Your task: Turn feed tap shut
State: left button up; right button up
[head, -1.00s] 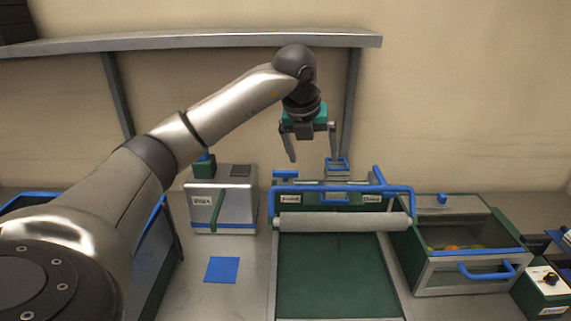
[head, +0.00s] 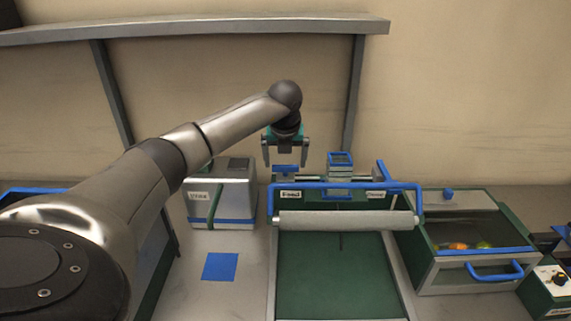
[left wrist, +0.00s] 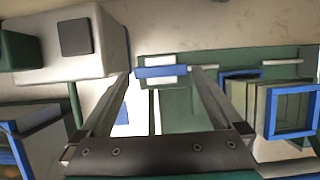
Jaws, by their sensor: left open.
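A small blue bar-shaped handle (head: 285,168), which looks like the feed tap, sits at the back left of the green bed's frame, above a small white label. In the left wrist view the blue bar (left wrist: 160,71) lies crosswise over a white plate, between the fingertips as seen from above. My left gripper (head: 285,160) points down over this handle with its fingers spread and nothing held. In the left wrist view the open gripper (left wrist: 161,76) shows both fingers, one on each side of the bar. Whether they reach down to its height is unclear. My right gripper is not seen.
A blue rail (head: 345,186) and grey roller (head: 345,219) cross the bed in front. A grey-white box (head: 222,193) stands at left, a square blue-rimmed fitting (head: 340,158) at right. A lidded bin (head: 465,269) holds fruit. A shelf (head: 200,28) runs above.

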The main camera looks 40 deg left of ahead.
pick_arm(q)
jog(key=shift+x, duration=0.95)
jog(key=shift+f, duration=0.15)
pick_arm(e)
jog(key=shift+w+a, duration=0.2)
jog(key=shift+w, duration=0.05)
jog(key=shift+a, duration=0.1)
pick_arm(q)
jog(key=shift+c, duration=0.2)
jog(key=c, duration=1)
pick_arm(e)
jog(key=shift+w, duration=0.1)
